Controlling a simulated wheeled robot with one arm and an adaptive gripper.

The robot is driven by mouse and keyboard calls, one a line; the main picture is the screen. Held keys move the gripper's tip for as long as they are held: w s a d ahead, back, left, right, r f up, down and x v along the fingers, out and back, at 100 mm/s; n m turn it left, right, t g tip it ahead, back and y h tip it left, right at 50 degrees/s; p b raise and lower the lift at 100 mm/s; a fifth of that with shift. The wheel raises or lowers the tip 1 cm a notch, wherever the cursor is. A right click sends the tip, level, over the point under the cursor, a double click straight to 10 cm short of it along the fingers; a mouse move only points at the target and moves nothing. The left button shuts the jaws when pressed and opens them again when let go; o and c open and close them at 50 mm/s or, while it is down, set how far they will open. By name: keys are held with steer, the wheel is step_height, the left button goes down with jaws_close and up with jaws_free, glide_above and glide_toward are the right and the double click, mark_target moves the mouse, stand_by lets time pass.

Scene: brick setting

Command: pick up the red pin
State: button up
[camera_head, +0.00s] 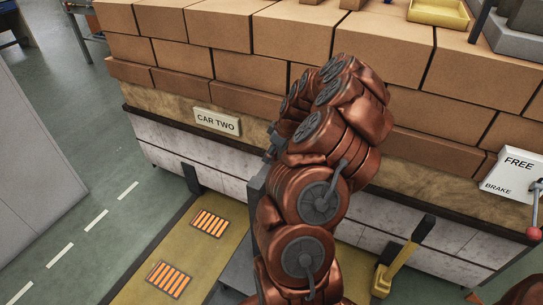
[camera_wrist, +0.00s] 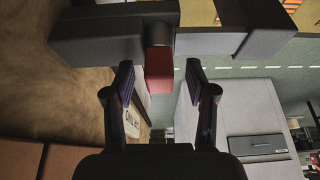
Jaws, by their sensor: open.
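The red pin (camera_wrist: 159,70) shows in the wrist view as a short red block end on a dark round collar. It sits against a dark grey bar (camera_wrist: 105,33) that runs across the top of that view. My gripper (camera_wrist: 160,85) is open, with one finger to the left of the red pin and one to the right. A gap shows on both sides, and the fingers hold nothing. Whether the pin's end lies fully between the fingertips or just beyond them I cannot tell. In the head view my arm hides the gripper and the pin.
A car loaded with brown blocks (camera_head: 205,28) bears a "CAR TWO" sign (camera_head: 216,121). A "FREE / BRAKE" plate (camera_head: 517,172) and a red-knobbed lever (camera_head: 535,231) are at right. A yellow-handled lever (camera_head: 404,258) stands low. Green floor (camera_head: 95,150) is open at left.

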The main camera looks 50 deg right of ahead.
jaws_close()
stand_by(0.3)
steer(key=shift+r, duration=0.1)
